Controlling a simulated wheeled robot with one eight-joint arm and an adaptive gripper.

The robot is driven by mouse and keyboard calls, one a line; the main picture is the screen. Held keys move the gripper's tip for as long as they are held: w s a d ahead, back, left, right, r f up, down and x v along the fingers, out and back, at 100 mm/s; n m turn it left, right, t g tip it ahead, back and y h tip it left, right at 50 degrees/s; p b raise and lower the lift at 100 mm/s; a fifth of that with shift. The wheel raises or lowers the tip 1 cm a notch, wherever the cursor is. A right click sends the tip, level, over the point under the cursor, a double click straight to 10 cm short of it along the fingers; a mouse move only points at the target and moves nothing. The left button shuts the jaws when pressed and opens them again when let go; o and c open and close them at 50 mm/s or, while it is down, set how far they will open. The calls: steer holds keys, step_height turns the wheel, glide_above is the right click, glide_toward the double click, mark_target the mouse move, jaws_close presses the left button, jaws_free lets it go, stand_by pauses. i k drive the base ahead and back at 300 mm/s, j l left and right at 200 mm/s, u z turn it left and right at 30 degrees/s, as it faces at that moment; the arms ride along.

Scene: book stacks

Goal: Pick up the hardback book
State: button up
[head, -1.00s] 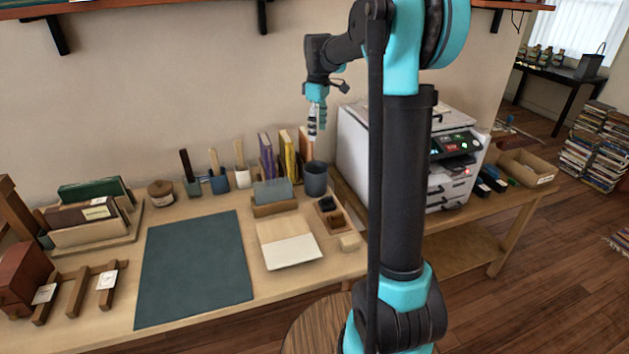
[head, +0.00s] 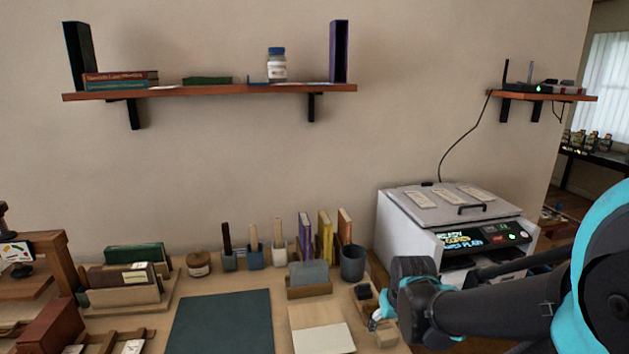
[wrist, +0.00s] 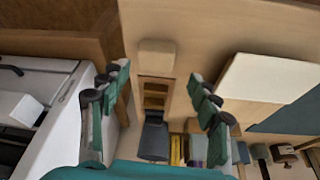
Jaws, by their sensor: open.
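Several books could be the hardback. A purple book (head: 305,236), a yellow book (head: 325,236) and an orange-brown book (head: 344,227) stand upright at the back of the desk. Stacked books (head: 121,80) and a flat green book (head: 207,80) lie on the wall shelf. Books also stand in a wooden holder (head: 125,296) at the left. I cannot tell which one the task means. My gripper (head: 378,322) is open and empty, low over the desk's right side beside the printer.
A white printer (head: 405,228) stands close to my gripper on the right. A dark cup (head: 352,264), brush pots (head: 256,259) and a card box (head: 309,289) crowd the desk's back. A dark mat (head: 222,320) lies clear. The wall shelf (head: 220,91) hangs above.

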mark_target(142, 273)
steer(key=u, duration=1.65)
